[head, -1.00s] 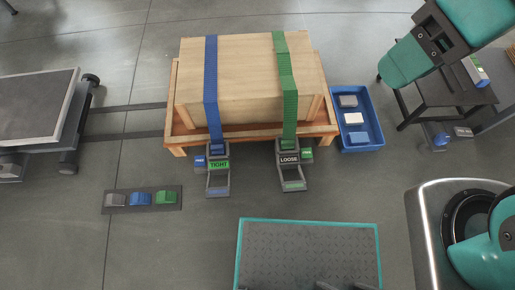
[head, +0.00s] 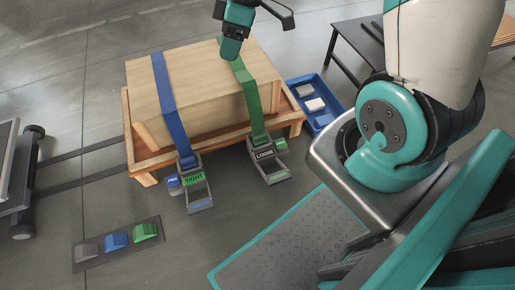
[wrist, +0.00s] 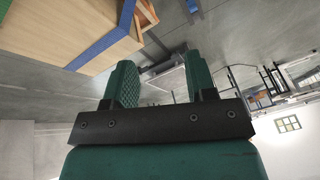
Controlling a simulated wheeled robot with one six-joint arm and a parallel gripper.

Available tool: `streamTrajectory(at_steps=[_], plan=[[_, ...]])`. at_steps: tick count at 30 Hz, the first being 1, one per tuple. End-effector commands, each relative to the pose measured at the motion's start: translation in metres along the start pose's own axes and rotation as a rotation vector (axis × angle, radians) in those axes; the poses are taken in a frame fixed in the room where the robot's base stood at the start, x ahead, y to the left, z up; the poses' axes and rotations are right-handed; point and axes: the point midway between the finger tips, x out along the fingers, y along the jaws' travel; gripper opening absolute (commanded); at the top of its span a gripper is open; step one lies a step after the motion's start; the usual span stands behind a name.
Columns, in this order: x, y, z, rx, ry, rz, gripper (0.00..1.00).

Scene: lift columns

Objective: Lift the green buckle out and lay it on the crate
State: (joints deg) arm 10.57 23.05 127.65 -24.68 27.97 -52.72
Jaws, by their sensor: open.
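The green strap (head: 243,85) runs over the wooden crate (head: 195,92) to a grey ratchet buckle (head: 268,162) labelled LOOSE with a small green tag (head: 281,143). This buckle hangs at the crate's near side. A blue strap (head: 165,85) leads to a second grey buckle (head: 197,189) labelled TIGHT in green. My gripper (head: 233,40) is above the far part of the crate, away from the LOOSE buckle. In the wrist view my gripper (wrist: 162,85) has its two green fingers apart with nothing between them. The wrist view shows a crate corner at upper left, not the LOOSE buckle.
A blue tray (head: 325,119) with several blocks stands right of the crate. A dark mat (head: 90,262) with grey, blue and green pieces lies at lower left. A dark stand (head: 352,45) is behind, a cart (head: 10,175) at left. Floor before the buckles is clear.

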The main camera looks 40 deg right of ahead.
Motion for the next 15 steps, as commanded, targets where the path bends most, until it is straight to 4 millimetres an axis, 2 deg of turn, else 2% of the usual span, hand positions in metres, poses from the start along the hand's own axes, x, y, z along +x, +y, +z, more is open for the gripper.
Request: streamTrajectory(at_steps=[1,3,6,10,12,15], plan=[[0.047,0.037,0.034,-0.023,0.002,-0.002,0.51],[0.089,0.076,0.072,-0.088,0.009,0.006,0.51],[0.144,0.117,0.128,-0.175,0.018,0.019,0.51],[0.201,0.147,0.190,-0.267,0.024,0.034,0.51],[0.221,0.155,0.213,-0.304,0.026,0.041,0.51],[0.239,0.160,0.233,-0.338,0.027,0.046,0.51]])
